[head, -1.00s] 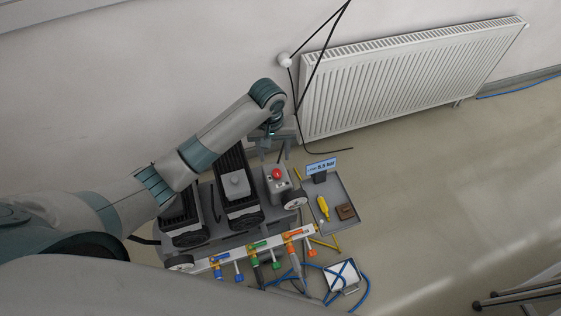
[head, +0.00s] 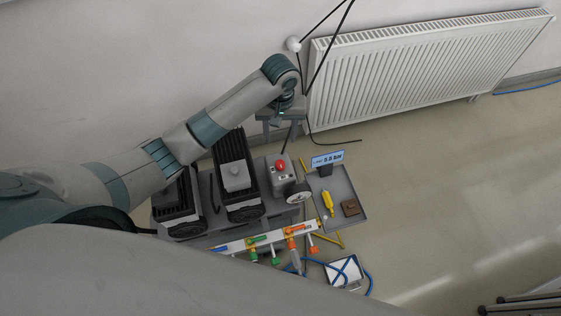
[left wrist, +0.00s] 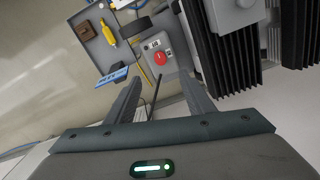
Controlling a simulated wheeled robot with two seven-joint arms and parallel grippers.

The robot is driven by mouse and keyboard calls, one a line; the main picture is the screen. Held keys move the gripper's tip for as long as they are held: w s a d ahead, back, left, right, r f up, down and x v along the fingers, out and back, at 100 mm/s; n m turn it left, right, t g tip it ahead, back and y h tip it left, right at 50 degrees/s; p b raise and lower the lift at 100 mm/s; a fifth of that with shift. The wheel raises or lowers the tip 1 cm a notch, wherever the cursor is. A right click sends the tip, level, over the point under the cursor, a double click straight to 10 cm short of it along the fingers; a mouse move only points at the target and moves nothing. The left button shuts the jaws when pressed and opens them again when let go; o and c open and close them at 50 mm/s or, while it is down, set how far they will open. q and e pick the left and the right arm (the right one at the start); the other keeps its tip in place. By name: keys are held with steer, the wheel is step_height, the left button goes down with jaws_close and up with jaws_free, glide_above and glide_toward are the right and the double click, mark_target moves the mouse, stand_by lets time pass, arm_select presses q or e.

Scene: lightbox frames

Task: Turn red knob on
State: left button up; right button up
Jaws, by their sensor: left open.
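The red knob (head: 281,166) sits on top of a small grey box (head: 283,183) with a black gauge-like wheel beside it. In the left wrist view the red knob (left wrist: 160,57) shows between and beyond my fingers, on the grey box's face. My left gripper (head: 280,132) is open and empty, behind the box near the wall and apart from the knob. In the left wrist view its two fingers (left wrist: 160,90) are spread wide. My right gripper is not in view.
Black finned units (head: 235,170) stand left of the box. A grey tray (head: 352,213) with a yellow tool (head: 328,203), a brown block (head: 350,207) and a pressure display (head: 328,158) lies right. A valve manifold (head: 235,246) is in front. A radiator (head: 420,75) hangs on the wall.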

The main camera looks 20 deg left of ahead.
mark_target(280, 165)
arm_select(q)
step_height(280, 165, down, 17)
steer(key=shift+f+p, duration=0.1)
steer(key=shift+p, duration=0.3)
stand_by(0.5)
steer(key=c, duration=1.1)
